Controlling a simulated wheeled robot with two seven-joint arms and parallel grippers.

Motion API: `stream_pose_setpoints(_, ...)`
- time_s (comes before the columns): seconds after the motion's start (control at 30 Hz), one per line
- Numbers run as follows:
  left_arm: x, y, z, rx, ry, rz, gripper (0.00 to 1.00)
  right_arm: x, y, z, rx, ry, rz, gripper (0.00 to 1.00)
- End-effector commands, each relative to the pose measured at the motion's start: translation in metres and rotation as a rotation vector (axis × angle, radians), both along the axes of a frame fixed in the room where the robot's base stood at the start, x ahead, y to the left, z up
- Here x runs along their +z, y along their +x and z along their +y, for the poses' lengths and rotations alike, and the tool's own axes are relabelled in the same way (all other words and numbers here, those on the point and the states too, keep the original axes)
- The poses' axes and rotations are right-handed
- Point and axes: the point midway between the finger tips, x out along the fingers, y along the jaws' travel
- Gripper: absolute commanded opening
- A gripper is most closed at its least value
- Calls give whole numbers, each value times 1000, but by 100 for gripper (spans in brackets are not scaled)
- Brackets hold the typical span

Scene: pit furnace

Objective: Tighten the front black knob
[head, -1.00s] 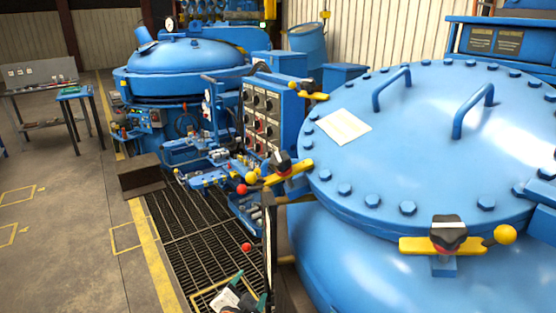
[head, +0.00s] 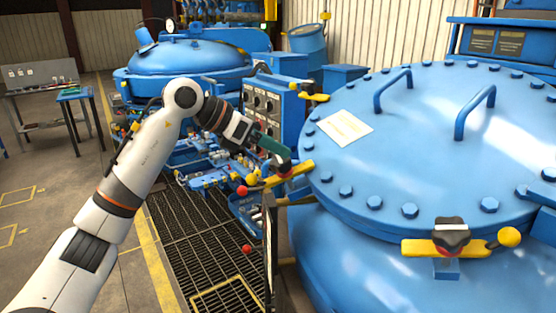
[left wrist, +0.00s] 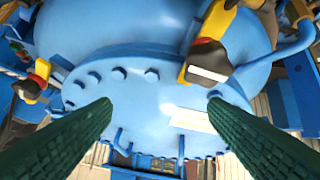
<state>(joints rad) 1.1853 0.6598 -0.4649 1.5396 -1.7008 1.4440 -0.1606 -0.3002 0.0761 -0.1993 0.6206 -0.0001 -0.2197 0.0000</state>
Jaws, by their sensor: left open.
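A black knob (head: 451,237) with a white stripe sits on a yellow clamp bar (head: 415,247) at the front rim of the blue lid (head: 430,140). A second black knob (head: 281,160) sits on a yellow clamp (head: 297,171) at the lid's left rim; it shows larger in the left wrist view (left wrist: 208,60). My left gripper (head: 280,149) is beside this left knob, partly covering it in the head view. Its green fingers (left wrist: 158,105) are open and empty, with that knob ahead of the right finger. My right gripper is out of view.
A third yellow clamp (head: 310,95) is at the lid's back left. Two handles (head: 475,112) and many bolts rise from the lid. A control panel (head: 265,105) stands behind my left gripper. A dark floor grating (head: 205,245) lies left of the vessel.

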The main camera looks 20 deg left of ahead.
Motion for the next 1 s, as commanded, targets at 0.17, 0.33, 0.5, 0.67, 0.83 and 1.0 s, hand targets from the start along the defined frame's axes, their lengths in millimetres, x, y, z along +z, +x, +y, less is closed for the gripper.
stream_pose_setpoints(0.17,16,-2,48,91,187,34,69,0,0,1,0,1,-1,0)
stream_pose_setpoints(0.33,11,3,52,108,220,50,69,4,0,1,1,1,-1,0)
stream_pose_setpoints(0.5,-9,18,37,104,217,51,69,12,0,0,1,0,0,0)
stream_pose_setpoints(0.67,-32,36,21,105,215,50,69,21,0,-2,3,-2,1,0)
stream_pose_setpoints(0.83,-52,51,8,104,215,49,69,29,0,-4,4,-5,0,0)
stream_pose_setpoints(1.0,-64,59,1,105,215,47,69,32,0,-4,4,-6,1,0)
